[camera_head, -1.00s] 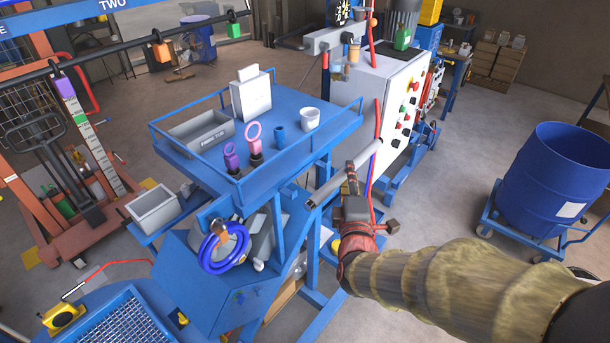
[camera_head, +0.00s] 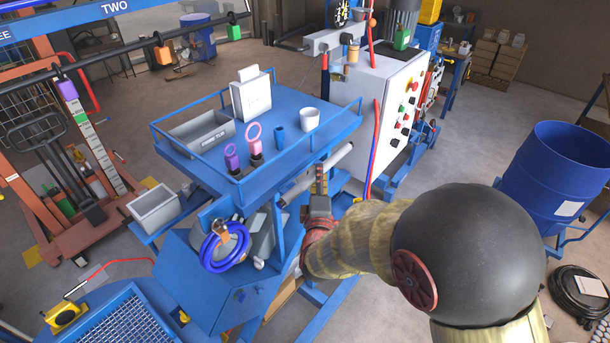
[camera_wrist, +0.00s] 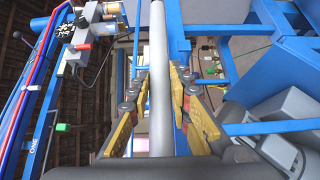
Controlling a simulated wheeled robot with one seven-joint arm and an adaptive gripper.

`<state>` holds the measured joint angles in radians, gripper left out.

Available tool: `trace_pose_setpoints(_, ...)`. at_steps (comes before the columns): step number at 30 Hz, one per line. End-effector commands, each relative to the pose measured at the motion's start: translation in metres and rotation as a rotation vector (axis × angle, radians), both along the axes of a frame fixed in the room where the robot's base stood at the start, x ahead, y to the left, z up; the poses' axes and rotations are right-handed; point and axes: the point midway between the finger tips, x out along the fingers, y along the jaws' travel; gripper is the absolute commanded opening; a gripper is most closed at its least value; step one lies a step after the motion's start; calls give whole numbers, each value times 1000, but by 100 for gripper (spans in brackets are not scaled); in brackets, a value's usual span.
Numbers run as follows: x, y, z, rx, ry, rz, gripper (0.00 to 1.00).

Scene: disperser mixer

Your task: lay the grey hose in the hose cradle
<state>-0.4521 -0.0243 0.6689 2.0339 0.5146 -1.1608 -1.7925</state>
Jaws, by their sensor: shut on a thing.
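The grey hose (camera_head: 295,190) is a straight, light grey tube, tilted in the head view beside the right side of the blue work stand. My gripper (camera_head: 321,178) is shut on it near its middle. In the wrist view the grey hose (camera_wrist: 160,100) runs upright through the picture between the yellow-padded fingers of my gripper (camera_wrist: 160,78). The lower end of the hose is close to the stand's blue frame; I cannot tell whether it touches. I cannot make out the hose cradle for certain in either view.
The blue stand's railed top (camera_head: 270,165) holds a grey bin (camera_head: 203,131), a white cup (camera_head: 309,119) and ring-handled tools. A blue coil (camera_head: 226,252) hangs in front. A white control cabinet (camera_head: 385,95) with red and blue lines stands behind. A blue drum (camera_head: 555,180) stands right.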

Motion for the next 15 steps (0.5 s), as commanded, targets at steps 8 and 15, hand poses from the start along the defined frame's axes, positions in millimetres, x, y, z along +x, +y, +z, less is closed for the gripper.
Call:
trace_pose_setpoints(8,13,17,-10,0,-1,0,0)
trace_pose_setpoints(15,25,32,-24,-1,2,0,0)
